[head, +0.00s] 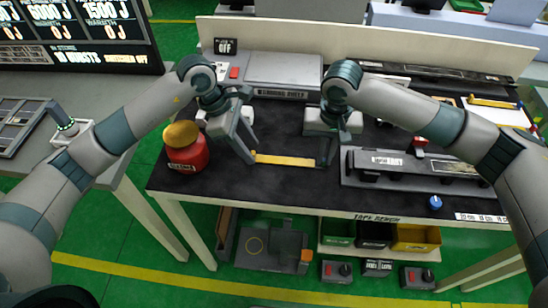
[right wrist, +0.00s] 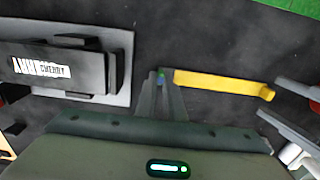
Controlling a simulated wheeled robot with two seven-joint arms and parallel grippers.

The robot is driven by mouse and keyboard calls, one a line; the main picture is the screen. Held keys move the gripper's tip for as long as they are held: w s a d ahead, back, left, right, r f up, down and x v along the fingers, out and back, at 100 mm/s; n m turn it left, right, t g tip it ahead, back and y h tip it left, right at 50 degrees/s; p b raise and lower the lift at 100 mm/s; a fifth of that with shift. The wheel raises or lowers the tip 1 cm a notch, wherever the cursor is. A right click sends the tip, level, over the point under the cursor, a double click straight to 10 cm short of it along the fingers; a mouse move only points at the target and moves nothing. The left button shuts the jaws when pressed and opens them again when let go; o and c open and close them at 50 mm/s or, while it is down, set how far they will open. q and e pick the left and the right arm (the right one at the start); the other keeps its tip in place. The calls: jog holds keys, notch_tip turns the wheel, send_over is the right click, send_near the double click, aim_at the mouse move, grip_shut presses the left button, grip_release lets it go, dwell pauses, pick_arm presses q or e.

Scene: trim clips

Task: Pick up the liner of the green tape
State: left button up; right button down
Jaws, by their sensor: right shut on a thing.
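A flat yellow strip (head: 287,160) lies on the dark bench top between my two grippers. It also shows in the right wrist view (right wrist: 222,84), with a curled end at the right. My right gripper (right wrist: 162,74) is shut at the strip's other end, with a tiny green-blue bit between its fingertips. It also shows in the head view (head: 322,163). My left gripper (head: 250,158) is at the strip's left end; in the right wrist view its fingers (right wrist: 268,97) are apart, either side of the curled end. I cannot tell liner from tape on the strip.
A red jar with a yellow lid (head: 187,148) stands left of my left gripper. A grey fixture with a black bar (head: 415,166) lies right of my right gripper. A labelled grey plate (head: 285,72) is behind. A blue knob (head: 435,202) sits at the front right edge.

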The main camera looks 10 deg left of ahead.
pick_arm(q)
jog(key=shift+d+f, duration=0.2)
jog(key=shift+f, duration=0.2)
grip_shut()
jog(key=shift+r, duration=0.1)
notch_tip(320, 180, up, 10)
dwell(0.8)
dwell(0.3)
